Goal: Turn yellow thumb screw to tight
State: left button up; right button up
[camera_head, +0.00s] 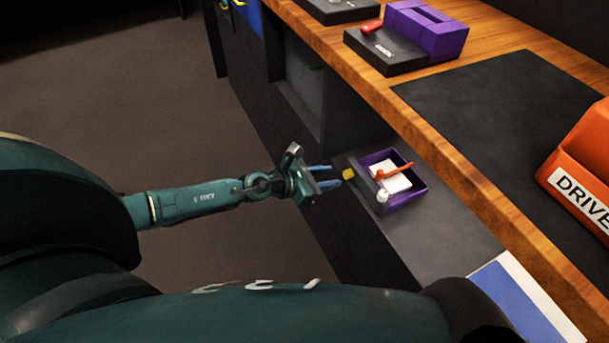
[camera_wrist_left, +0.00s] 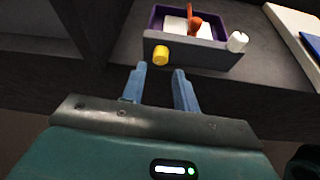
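The yellow thumb screw (camera_head: 348,174) sticks out from the near face of a dark panel, on the side facing my left gripper. It also shows in the left wrist view (camera_wrist_left: 161,55) as a short yellow cylinder. My left gripper (camera_head: 335,176) is open and empty, its two blue fingers pointing at the screw. In the left wrist view the gripper's fingertips (camera_wrist_left: 160,70) lie just short of the screw, one on each side of its line. I see no contact. The screw's tightness cannot be read. My right gripper is not in view.
Behind the screw is a purple tray (camera_head: 421,185) with a white block and an orange lever (camera_head: 394,171). The wooden desk edge (camera_head: 440,148) overhangs close by. An orange "DRIVE" box (camera_head: 575,160) sits on the desk.

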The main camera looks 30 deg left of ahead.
pick_arm(q)
jog(key=v, duration=0.8)
jog(key=shift+s+a+r, duration=0.15)
jog(key=shift+s+a, duration=0.05)
